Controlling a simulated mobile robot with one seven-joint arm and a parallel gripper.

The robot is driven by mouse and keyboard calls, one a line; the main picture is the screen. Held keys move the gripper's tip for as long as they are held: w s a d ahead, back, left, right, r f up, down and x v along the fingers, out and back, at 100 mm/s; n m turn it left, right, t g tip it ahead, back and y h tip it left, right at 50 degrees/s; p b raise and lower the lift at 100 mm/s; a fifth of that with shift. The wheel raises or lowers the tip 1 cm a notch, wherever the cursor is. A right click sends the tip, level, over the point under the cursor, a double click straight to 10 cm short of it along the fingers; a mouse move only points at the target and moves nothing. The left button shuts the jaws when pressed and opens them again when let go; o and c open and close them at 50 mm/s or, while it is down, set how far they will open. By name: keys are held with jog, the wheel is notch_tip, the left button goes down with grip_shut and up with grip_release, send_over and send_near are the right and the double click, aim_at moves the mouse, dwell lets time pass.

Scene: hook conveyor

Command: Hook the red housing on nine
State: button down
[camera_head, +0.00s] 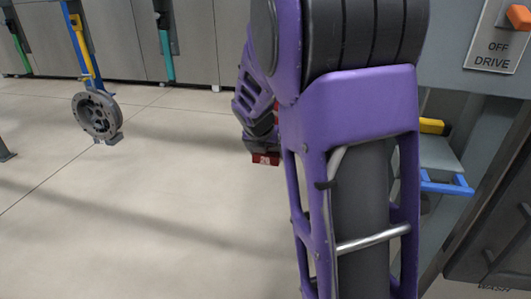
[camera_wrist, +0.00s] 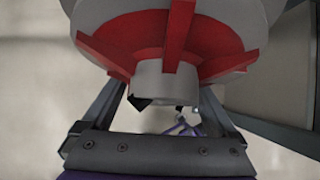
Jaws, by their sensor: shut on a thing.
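The red housing (camera_wrist: 215,62), red with grey round parts and red ribs, fills the top of the wrist view. My gripper (camera_wrist: 160,92) has a finger on each side of its grey lower boss and is shut on it. In the head view only a small red part of the housing (camera_head: 265,158) shows below my purple wrist; my arm hides the rest and the fingers. Hooks hang at the back left: a yellow and blue one (camera_head: 82,45), a teal one (camera_head: 166,50) and a green one (camera_head: 20,48). I cannot read a nine on any of them.
A grey round part (camera_head: 97,115) hangs on the yellow and blue hook. A panel marked OFF DRIVE (camera_head: 493,55) with an orange switch (camera_head: 519,17) stands at the right. Blue and yellow parts (camera_head: 447,187) show below it.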

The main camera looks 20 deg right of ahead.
jog(key=shift+w+d+r, duration=0.1)
jog(key=shift+w+d, duration=0.2)
jog(key=shift+w, duration=0.2)
jog(key=shift+w+d+r, duration=0.1)
jog(key=shift+w+d, duration=0.2)
jog(key=shift+w, duration=0.2)
jog(key=shift+p+x, duration=0.6)
jog(key=shift+x, duration=0.3)
jog(key=shift+d, duration=0.1)
